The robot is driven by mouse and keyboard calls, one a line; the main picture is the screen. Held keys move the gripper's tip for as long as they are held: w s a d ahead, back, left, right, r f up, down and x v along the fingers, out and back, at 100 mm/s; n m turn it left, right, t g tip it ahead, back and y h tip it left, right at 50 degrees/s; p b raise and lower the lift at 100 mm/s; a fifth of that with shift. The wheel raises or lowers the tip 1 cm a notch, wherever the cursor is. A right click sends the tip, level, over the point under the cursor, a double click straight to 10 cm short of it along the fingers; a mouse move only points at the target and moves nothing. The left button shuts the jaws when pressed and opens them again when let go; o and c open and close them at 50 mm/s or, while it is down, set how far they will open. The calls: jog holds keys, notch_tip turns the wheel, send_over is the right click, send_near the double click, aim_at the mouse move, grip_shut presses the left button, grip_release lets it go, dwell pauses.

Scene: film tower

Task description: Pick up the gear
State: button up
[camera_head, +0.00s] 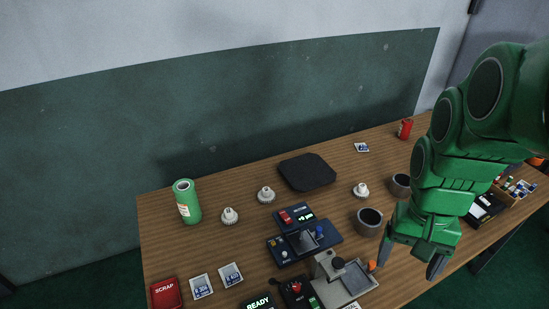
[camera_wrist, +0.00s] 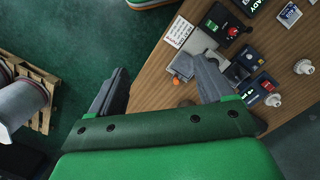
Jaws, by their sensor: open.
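Several small white gear-like pieces stand on the wooden table. One gear (camera_head: 229,216) is near the green can, a second gear (camera_head: 266,195) is just right of it, and a third gear (camera_head: 361,190) is farther right, beside the cups. Two white gears also show at the right of the wrist view, one (camera_wrist: 303,67) higher and one (camera_wrist: 273,100) lower. My gripper (camera_head: 410,260) hangs by the table's front right part, well right of the gears. In the wrist view my gripper (camera_wrist: 161,67) has its fingers spread and holds nothing.
A dark octagonal plate (camera_head: 307,172) lies at the back. Two dark cups (camera_head: 369,222) (camera_head: 400,185) stand near my arm. A blue-black device (camera_head: 304,241) and a grey press-like device (camera_head: 340,280) occupy the front middle. A green can (camera_head: 186,202) stands left.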

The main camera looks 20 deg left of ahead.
jog(key=w+a+f, duration=0.2)
jog(key=w+a, duration=0.6)
jog(key=w, duration=0.3)
jog(key=t, duration=0.1)
send_over(229, 210)
jog(key=shift+m, duration=0.3)
jog(key=f, duration=1.4)
jog(key=d+f, duration=0.1)
jog(key=f, duration=0.5)
jog(key=shift+f, duration=0.4)
jog(key=shift+a+f, duration=0.35)
jog(key=shift+f, duration=0.05)
jog(key=shift+a+f, duration=0.2)
jog(key=shift+f, duration=3.45)
